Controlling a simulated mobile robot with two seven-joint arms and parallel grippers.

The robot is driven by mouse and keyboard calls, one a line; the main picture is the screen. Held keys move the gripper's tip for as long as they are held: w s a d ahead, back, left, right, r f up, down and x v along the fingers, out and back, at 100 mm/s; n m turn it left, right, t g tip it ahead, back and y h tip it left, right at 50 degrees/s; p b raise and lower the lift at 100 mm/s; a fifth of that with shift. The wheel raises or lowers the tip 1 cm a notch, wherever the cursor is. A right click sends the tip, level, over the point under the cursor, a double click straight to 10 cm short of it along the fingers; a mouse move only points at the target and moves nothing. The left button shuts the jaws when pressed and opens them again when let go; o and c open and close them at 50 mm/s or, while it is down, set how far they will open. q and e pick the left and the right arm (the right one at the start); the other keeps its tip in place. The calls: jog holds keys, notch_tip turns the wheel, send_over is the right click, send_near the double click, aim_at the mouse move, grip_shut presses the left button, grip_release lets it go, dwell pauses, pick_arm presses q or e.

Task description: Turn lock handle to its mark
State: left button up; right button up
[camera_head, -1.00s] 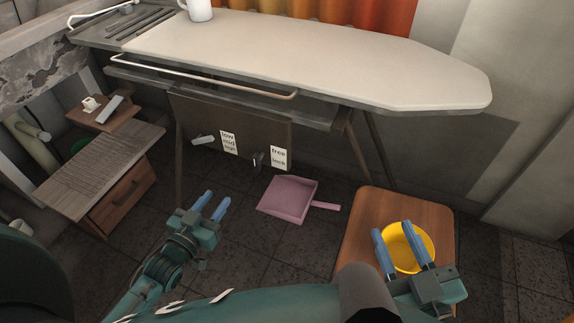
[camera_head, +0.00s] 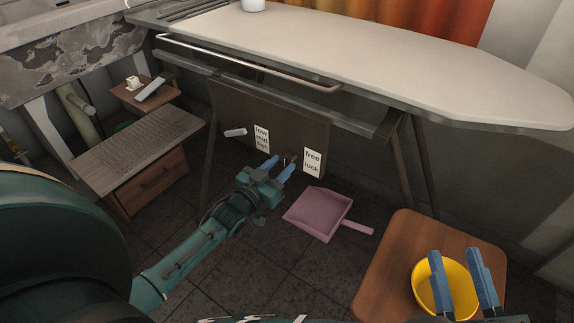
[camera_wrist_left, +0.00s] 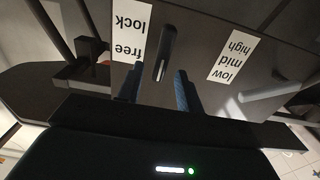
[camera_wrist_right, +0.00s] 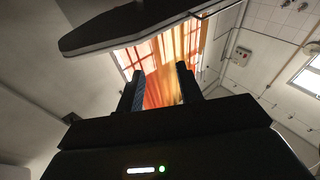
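The dark lock handle (camera_wrist_left: 162,56) stands out from the dark panel (camera_wrist_left: 190,25) beside the "free / lock" label (camera_wrist_left: 131,35). In the left wrist view it appears between the fingers of my open left gripper (camera_wrist_left: 157,75), with gaps on both sides. In the head view my left gripper (camera_head: 279,165) is in front of the panel and largely hides the handle. The "free / lock" label (camera_head: 312,163) is just right of it. My right gripper (camera_head: 456,258) is open and empty, seen over the stool at the lower right.
A pale lever (camera_head: 235,132) and a "low / mid / high" label (camera_head: 261,138) are on the same panel, left of the lock. The ironing board (camera_head: 390,70) overhangs it. A pink dustpan (camera_head: 318,212) lies on the floor. A stool (camera_head: 385,270) bears a yellow bowl (camera_head: 430,300).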

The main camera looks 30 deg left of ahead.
aim_at(285, 162)
pick_arm(q)
jog(key=shift+w+d+b, duration=0.15)
jog(key=shift+w+b, duration=0.1)
jog(key=shift+w, duration=0.6)
jog(key=shift+w+d+b, duration=0.1)
jog(key=shift+w+b, duration=0.1)
jog(key=shift+w, duration=0.65)
grip_shut()
